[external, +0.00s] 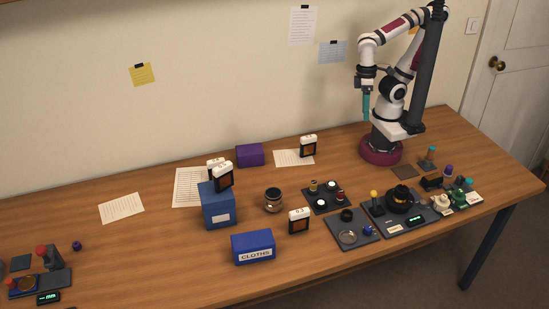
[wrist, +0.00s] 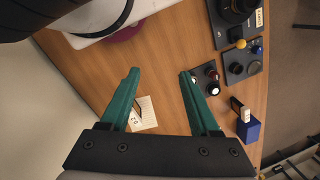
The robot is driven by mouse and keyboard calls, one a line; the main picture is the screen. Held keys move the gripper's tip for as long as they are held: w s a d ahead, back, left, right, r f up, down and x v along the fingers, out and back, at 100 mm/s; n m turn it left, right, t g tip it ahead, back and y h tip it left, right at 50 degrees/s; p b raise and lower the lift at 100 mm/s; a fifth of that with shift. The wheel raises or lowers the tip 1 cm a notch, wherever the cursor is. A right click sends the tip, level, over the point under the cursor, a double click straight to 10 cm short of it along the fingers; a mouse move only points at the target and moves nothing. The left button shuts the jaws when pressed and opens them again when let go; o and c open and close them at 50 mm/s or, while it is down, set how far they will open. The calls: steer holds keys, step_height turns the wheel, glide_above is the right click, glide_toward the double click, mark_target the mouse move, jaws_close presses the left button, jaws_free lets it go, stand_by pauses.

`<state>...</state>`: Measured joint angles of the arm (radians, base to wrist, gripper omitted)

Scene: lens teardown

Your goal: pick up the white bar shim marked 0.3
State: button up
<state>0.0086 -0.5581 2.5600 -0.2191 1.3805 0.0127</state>
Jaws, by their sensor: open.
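A white-topped shim with an orange-brown face (external: 299,221), its label reading like 0.3, stands on the table right of the blue CLOTHS box. Similar white shims stand on the blue block (external: 223,177) and by a paper sheet at the back (external: 308,146); their marks are too small to read surely. My gripper (external: 366,108) hangs high over the back right of the table, far from the 0.3 shim. In the wrist view its teal fingers (wrist: 160,73) are apart with nothing between them.
The blue CLOTHS box (external: 253,247) and the blue block (external: 216,208) stand left of the shim. A black tray with small parts (external: 327,207) lies behind it, and a grey tray (external: 352,240) lies to its right. A purple box (external: 250,155) stands at the back.

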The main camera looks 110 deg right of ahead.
steer(key=w+a+f+n+t+y, duration=0.1)
steer(key=w+a+n+t, duration=0.1)
steer(key=w+a, duration=0.4)
steer(key=n+t+h, duration=0.3)
steer(key=n+t, duration=0.1)
steer(key=t, duration=0.8)
glide_toward(290, 217)
steer(key=x, duration=0.9)
steer(key=shift+w+d+f, duration=0.15)
steer(key=shift+w+f, duration=0.15)
jaws_close()
